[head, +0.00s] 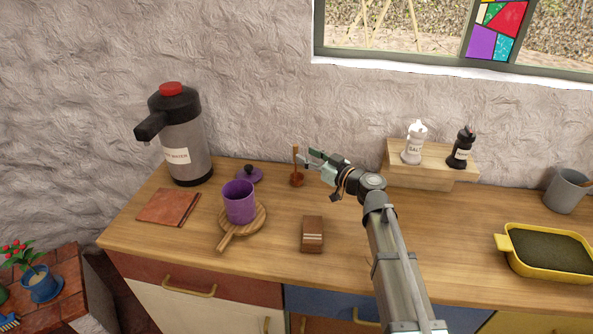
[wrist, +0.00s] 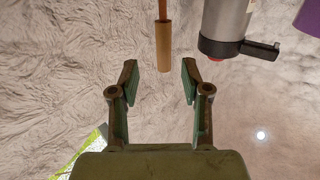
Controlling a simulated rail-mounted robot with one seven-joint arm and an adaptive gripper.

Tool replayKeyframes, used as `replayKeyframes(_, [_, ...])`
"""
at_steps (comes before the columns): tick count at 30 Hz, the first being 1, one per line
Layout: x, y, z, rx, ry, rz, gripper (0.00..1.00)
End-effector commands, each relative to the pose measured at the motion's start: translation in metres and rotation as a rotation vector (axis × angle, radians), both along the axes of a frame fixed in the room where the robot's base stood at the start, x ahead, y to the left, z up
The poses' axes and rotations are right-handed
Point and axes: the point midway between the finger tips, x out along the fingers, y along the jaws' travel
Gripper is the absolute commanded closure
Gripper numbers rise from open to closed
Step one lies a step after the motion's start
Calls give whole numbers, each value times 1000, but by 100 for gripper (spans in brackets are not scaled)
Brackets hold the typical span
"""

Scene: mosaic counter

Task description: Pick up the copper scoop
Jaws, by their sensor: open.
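The copper scoop (head: 297,180) stands on the wooden counter near the back wall, with its wooden handle pointing up. In the wrist view, which appears upside down, the scoop's handle (wrist: 164,45) lies ahead of the fingertips, roughly in line with the gap between them. My gripper (head: 309,159) is just right of the handle's upper part in the head view. In the wrist view my gripper (wrist: 160,80) is open, with nothing between its fingers. The scoop's bowl is outside the wrist view.
A purple lidless mug (head: 239,203) stands on a round wooden board left of the scoop, with a purple lid (head: 249,175) behind. A pump flask (head: 185,140) stands farther left. A brown block (head: 312,234) is in front. Salt (head: 414,145) and pepper shakers stand on a riser to the right.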

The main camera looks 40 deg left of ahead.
Motion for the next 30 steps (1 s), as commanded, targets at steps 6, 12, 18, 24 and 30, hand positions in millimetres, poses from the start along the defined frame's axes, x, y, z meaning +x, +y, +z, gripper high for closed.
replayKeyframes(6, [0, 14, 1, -1, 0, 1, 53])
replayKeyframes(12, [0, 42, -1, 0, 1, 1, 53])
replayKeyframes(18, [0, 53, -3, 0, -1, 0, 53])
replayKeyframes(24, [0, 53, -4, 0, 0, 0, 67])
replayKeyframes(30, [0, 52, -3, 0, 0, 0, 100])
